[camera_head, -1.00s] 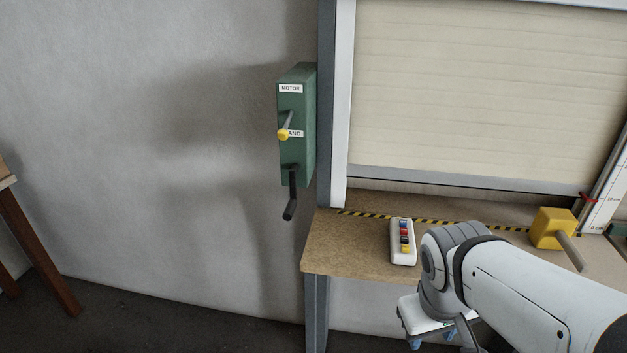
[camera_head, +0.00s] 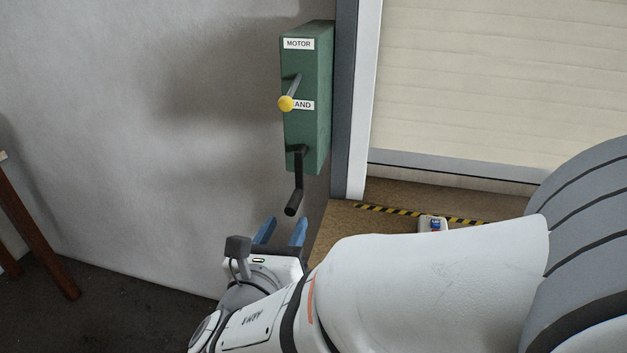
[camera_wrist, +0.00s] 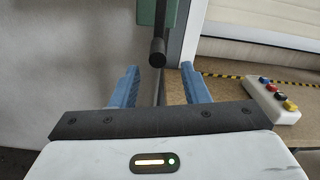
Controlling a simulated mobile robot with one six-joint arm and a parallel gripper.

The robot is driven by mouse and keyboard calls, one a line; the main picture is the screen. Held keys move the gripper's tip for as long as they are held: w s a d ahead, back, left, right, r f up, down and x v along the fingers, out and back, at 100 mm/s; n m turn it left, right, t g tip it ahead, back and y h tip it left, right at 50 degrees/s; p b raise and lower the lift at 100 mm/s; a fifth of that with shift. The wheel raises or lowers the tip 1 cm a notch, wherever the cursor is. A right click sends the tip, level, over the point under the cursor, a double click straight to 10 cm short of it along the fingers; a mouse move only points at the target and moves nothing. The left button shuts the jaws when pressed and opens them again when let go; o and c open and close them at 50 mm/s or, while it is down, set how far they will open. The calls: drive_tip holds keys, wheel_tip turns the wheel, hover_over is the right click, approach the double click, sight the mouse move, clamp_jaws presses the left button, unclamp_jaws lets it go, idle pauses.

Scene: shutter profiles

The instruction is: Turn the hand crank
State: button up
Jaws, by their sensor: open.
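The hand crank (camera_head: 297,185) is a black bent arm with a dark grip hanging down from the bottom of a green box (camera_head: 309,120). Its grip end also shows in the wrist view (camera_wrist: 157,53), ahead of the fingers and between them across the picture. My gripper (camera_head: 281,231) is open and empty, with its blue fingers pointing up toward the crank from just below. It appears apart from the crank. In the wrist view the two blue fingers (camera_wrist: 161,85) stand wide apart. A lever with a yellow knob (camera_head: 286,103) sits by the HAND label, part of which is covered.
The box is beside the shutter's grey side post (camera_head: 344,110). The pale shutter (camera_head: 450,90) is above a wooden bench (camera_head: 345,218). A button box (camera_wrist: 272,99) lies on the bench, right of my gripper. Bare wall (camera_head: 150,150) leaves free room left of the crank.

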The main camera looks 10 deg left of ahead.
sight(296, 200)
drive_tip(key=w, duration=0.8)
drive_tip(key=shift+w+d, duration=0.1)
drive_tip(key=shift+d, duration=0.1)
drive_tip(key=shift+c, duration=0.4)
clamp_jaws()
